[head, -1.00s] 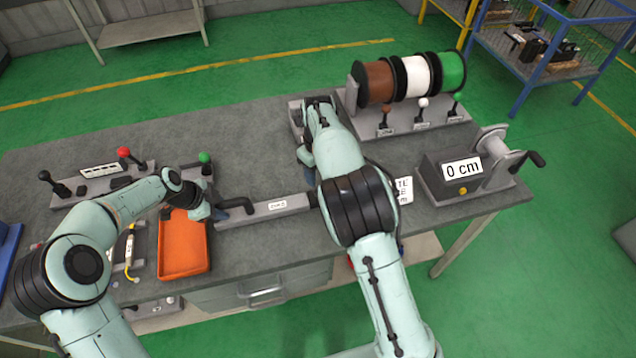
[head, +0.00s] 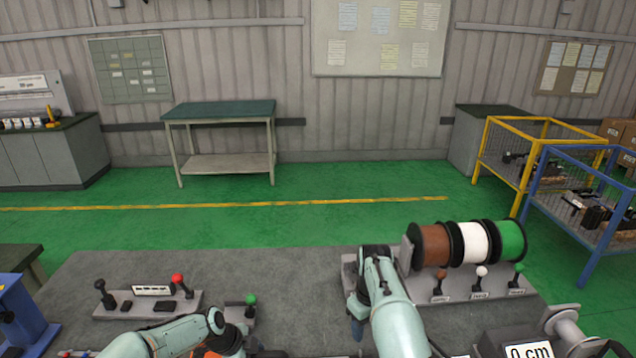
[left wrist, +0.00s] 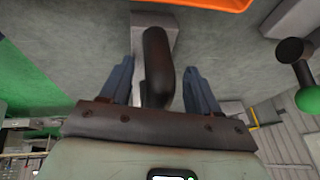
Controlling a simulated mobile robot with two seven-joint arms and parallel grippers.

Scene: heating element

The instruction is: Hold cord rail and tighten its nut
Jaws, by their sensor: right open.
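In the left wrist view, the black upright handle (left wrist: 156,42) of the grey cord rail (left wrist: 144,19) stands between the two blue fingers of my left gripper (left wrist: 158,68). The fingers are spread, with a gap visible beside the handle, so the gripper is open around it. The rail's nut is not visible in either view.
Brown, white and green spools (head: 471,244) stand at the bench's right, with several levers in front. The "0 cm" crank unit (head: 527,350) is at lower right. A lever panel (head: 147,304) and green-knobbed lever (head: 251,306) are on the left.

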